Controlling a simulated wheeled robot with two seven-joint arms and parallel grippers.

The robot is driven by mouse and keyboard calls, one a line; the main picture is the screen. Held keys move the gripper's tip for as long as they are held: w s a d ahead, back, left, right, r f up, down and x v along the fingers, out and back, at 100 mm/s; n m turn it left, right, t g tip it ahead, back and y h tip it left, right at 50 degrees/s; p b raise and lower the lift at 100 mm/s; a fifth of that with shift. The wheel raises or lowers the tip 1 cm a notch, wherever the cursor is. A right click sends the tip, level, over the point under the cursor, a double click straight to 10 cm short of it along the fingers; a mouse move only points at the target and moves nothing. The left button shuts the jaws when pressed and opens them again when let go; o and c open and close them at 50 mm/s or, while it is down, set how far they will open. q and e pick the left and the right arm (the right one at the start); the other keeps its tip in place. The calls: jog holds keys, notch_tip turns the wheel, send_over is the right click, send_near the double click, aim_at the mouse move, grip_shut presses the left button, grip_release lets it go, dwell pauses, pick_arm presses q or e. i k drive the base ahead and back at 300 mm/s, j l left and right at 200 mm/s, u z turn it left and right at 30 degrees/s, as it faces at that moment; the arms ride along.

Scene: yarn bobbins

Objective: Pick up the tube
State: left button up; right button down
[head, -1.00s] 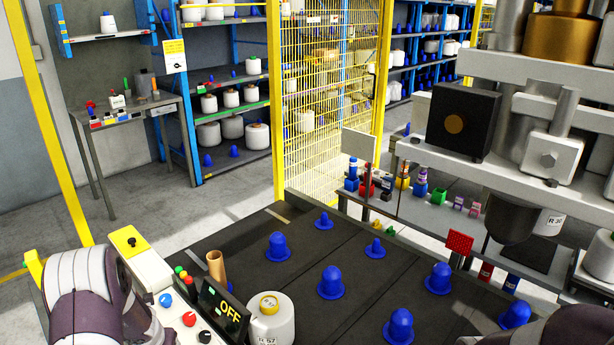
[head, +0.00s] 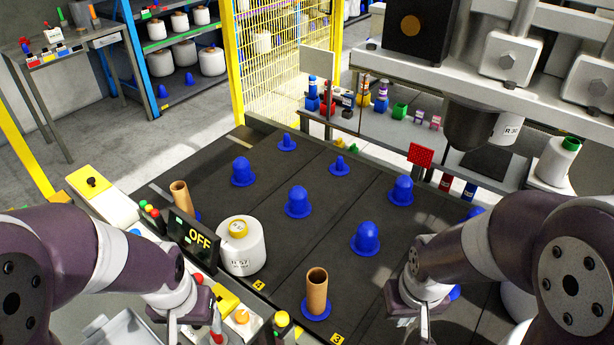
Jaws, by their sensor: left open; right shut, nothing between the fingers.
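A brown cardboard tube (head: 317,290) stands upright on a blue peg base at the front edge of the dark table, by the yellow label 3. A second brown tube (head: 181,197) stands on a blue base at the left, behind the OFF display. My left gripper (head: 195,332) is open over the control panel, left of the front tube and apart from it. My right gripper (head: 408,328) is shut and empty, right of the front tube. The lower ends of both grippers are close to or past the bottom edge of the picture.
A white yarn bobbin (head: 241,247) stands between the two tubes. Several blue cones, such as one (head: 298,203), stand on the dark table (head: 245,305). The OFF display (head: 190,238) and buttons line the left edge. A machine frame (head: 480,85) overhangs the back right.

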aim_at(317, 278)
jog(key=i+z, duration=0.15)
jog(key=z, duration=0.25)
jog(key=i+z, duration=0.1)
jog(key=z, duration=0.25)
jog(key=i+z, duration=0.15)
jog(key=z, duration=0.25)
